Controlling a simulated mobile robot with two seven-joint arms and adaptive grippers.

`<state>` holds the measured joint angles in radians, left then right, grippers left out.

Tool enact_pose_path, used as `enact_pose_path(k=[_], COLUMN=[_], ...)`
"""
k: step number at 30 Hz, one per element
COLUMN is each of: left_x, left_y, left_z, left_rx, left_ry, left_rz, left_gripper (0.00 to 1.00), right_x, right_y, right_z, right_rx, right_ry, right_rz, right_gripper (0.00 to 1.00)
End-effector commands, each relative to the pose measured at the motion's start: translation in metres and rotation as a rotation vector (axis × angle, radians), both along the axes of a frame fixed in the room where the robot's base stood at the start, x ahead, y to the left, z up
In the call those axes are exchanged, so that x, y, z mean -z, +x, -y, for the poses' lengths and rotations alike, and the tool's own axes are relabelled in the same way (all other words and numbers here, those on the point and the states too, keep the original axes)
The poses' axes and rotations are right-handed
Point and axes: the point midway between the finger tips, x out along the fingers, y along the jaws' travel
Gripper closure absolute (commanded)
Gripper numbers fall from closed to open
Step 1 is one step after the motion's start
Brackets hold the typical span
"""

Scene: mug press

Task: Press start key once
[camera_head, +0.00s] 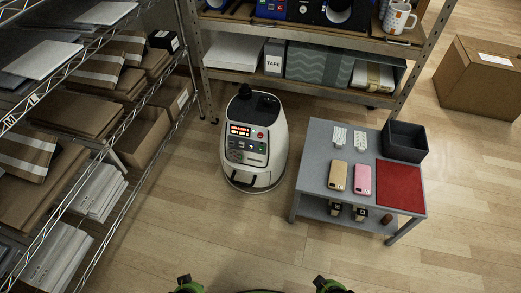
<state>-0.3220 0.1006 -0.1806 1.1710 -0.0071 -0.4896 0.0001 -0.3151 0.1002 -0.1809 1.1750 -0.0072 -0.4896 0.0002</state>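A rounded white and dark machine (262,170) stands on the floor near the middle. Its dark sloping front panel (247,144) has a lit red display (240,130) at the upper left and several small coloured keys below and beside it. The key labels are too small to read, so I cannot tell which is the start key. Dark and green parts of my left arm (187,285) and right arm (330,285) show at the bottom edge, well short of the machine. Their fingertips cannot be made out, and nothing of mine touches the panel.
A grey table (318,165) right of the machine holds a gold case (337,176), a pink case (363,179), a red mat (400,186) and a dark bin (405,141). Wire shelves with cartons stand left, another shelf behind. The floor (235,225) before the machine is clear.

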Motion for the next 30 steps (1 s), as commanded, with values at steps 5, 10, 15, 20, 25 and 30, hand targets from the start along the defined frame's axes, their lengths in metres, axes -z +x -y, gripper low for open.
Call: enact_pose_path(k=[5, 10, 15, 20, 25, 30], left_x=[0.003, 0.003, 0.002, 0.001, 0.000, -0.002], left_y=[-0.009, -0.008, -0.005, -0.001, 0.000, 0.010], left_z=[0.000, 0.000, 0.000, 0.000, 0.000, 0.003], left_rx=[0.000, 0.000, 0.000, 0.000, 0.000, -0.001], left_ry=[0.001, 0.001, 0.001, 0.001, 0.000, -0.007], left_rz=[-0.016, -0.014, -0.009, -0.003, -0.001, 0.023], left_gripper=[1.00, 1.00, 1.00, 1.00, 1.00, 1.00], right_x=[0.003, 0.006, 0.006, 0.005, 0.003, 0.002], right_y=[-0.009, -0.016, -0.015, -0.012, -0.007, 0.001], right_z=[0.001, 0.001, 0.001, 0.001, 0.001, 0.000], right_rx=[0.000, 0.001, 0.001, 0.001, 0.001, 0.002], right_ry=[-0.001, -0.002, -0.002, -0.001, -0.001, 0.001], right_rz=[-0.016, -0.027, -0.026, -0.021, -0.012, 0.005], right_gripper=[1.00, 1.00, 1.00, 1.00, 1.00, 1.00])
